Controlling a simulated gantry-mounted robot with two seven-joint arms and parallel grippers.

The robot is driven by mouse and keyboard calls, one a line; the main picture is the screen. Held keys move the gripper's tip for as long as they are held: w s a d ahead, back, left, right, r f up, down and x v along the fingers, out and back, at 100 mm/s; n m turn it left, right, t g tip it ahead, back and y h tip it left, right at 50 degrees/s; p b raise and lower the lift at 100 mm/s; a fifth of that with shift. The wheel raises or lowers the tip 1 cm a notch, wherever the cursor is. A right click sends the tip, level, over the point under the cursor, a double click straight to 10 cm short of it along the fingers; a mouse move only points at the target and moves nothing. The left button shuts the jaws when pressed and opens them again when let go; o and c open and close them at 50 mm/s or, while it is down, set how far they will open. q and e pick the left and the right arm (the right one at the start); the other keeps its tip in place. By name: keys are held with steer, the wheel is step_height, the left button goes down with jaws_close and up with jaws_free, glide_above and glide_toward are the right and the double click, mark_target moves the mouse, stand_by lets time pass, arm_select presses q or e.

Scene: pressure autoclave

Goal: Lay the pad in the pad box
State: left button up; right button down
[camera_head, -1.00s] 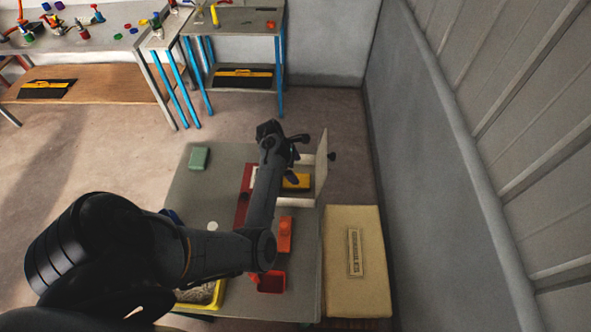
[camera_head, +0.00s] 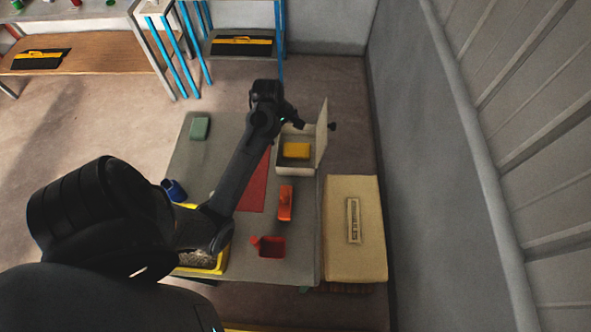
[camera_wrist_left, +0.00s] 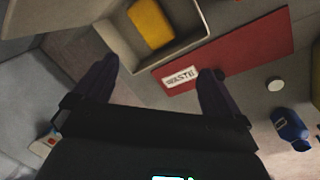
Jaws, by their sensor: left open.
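The yellow pad (camera_head: 297,150) lies inside the open white pad box (camera_head: 294,169), whose lid (camera_head: 322,131) stands up on the right side. In the left wrist view the pad (camera_wrist_left: 150,23) rests within the box walls (camera_wrist_left: 185,45), apart from my fingers. My left gripper (camera_wrist_left: 158,73) is open and empty, with the box beyond its fingertips. In the head view the left gripper (camera_head: 291,119) is by the far left edge of the box, its fingers partly hidden. My right gripper is not in view.
A red mat (camera_head: 254,190) with a waste label (camera_wrist_left: 180,78) lies beside the box. An orange item (camera_head: 286,203), a red container (camera_head: 271,247), a yellow tray (camera_head: 222,262), a blue item (camera_head: 174,190) and a green block (camera_head: 200,128) are on the table. A beige box (camera_head: 368,240) stands right.

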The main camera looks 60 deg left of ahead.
arm_select(q)
steer(key=s+d+m, duration=0.3)
steer(key=d+m, duration=0.4)
steer(key=d, duration=0.2)
steer(key=s+d+m+t, duration=0.1)
steer(key=s+d+m, duration=0.3)
steer(key=d+m, duration=0.4)
steer(key=s+d+m+h, duration=0.1)
steer(key=s+d+m, duration=0.3)
steer(key=d+m, duration=0.3)
steer(key=d, duration=0.5)
steer(key=shift+s+f, duration=0.2)
steer(key=shift+s, duration=0.05)
steer(key=shift+d, duration=0.1)
